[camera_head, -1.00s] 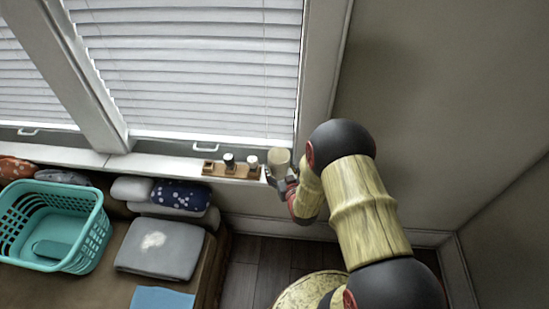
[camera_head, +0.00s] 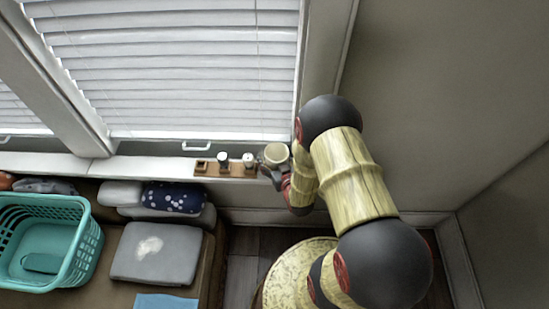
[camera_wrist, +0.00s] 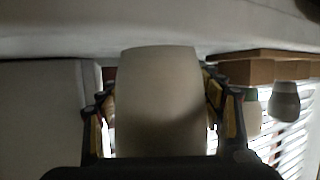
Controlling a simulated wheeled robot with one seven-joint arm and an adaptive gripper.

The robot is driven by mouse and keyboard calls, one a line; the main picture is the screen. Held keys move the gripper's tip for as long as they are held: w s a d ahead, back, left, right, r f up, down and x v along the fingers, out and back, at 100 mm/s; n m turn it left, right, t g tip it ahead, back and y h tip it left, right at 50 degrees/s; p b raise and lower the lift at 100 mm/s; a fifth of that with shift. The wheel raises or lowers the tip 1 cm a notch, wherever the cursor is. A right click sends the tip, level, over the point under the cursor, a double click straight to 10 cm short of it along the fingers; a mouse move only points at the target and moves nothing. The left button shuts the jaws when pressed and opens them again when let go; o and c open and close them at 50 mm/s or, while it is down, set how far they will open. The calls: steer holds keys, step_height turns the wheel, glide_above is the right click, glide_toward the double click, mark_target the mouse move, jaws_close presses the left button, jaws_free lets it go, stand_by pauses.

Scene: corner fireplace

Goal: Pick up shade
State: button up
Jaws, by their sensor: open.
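The shade (camera_head: 277,153) is a plain beige, cup-like piece at the right end of the window sill, beside the wooden holder. In the wrist view the shade (camera_wrist: 158,105) fills the middle and stands between my two fingers. My gripper (camera_head: 271,170) is open and reaches the shade from the front, with one finger to its left; my arm hides part of the right side. In the wrist view the fingers of my gripper (camera_wrist: 160,88) flank the shade on both sides. Whether either finger touches it I cannot tell.
A wooden holder (camera_head: 237,172) with small cups stands just left of the shade; it also shows at the right of the wrist view (camera_wrist: 240,72). Window blinds (camera_head: 190,70) rise behind. A teal basket (camera_head: 75,262) and cushions lie on the bench at left.

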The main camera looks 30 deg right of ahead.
steer(key=shift+c, duration=0.3)
steer(key=c, duration=0.7)
steer(key=shift+r, duration=0.25)
